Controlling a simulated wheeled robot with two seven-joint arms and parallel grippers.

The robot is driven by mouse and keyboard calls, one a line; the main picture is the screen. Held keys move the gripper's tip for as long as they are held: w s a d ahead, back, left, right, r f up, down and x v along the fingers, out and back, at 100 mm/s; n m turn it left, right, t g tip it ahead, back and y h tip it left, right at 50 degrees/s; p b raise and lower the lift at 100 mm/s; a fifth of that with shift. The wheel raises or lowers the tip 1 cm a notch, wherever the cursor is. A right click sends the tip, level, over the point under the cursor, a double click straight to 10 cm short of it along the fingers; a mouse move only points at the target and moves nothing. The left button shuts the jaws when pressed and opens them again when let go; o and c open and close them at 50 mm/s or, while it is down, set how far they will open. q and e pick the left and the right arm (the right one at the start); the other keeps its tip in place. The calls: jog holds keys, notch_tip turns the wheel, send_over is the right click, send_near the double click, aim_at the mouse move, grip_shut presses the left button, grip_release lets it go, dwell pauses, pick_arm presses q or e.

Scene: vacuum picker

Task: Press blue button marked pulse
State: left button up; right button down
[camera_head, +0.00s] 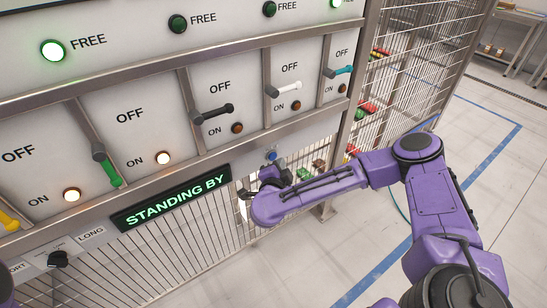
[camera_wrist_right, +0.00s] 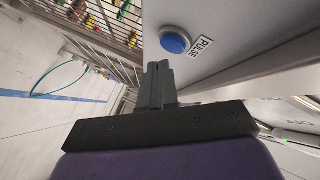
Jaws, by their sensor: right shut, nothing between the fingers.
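The blue button (camera_wrist_right: 175,40) sits in a silver ring on a light grey panel, with the label PULSE (camera_wrist_right: 201,48) beside it in the right wrist view. It also shows small in the head view (camera_head: 271,155), below the row of levers. My right gripper (camera_wrist_right: 158,68) is shut and empty, its fingertips just short of the button in the picture, with a strip of panel visible between them. In the head view the right gripper (camera_head: 268,178) is by the panel just below the button, partly hidden by my purple arm. My left gripper is not in view.
Several OFF/ON levers, such as the black one (camera_head: 213,113), stick out above the button. A STANDING BY display (camera_head: 175,203) is to its left. A wire mesh guard (camera_head: 215,245) lies below. Open floor (camera_head: 350,240) is at the right.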

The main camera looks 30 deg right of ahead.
jog(key=shift+w, duration=0.1)
jog(key=shift+w, duration=0.3)
jog(key=shift+w, duration=0.35)
dwell(0.7)
jog(key=shift+s+p, duration=0.8)
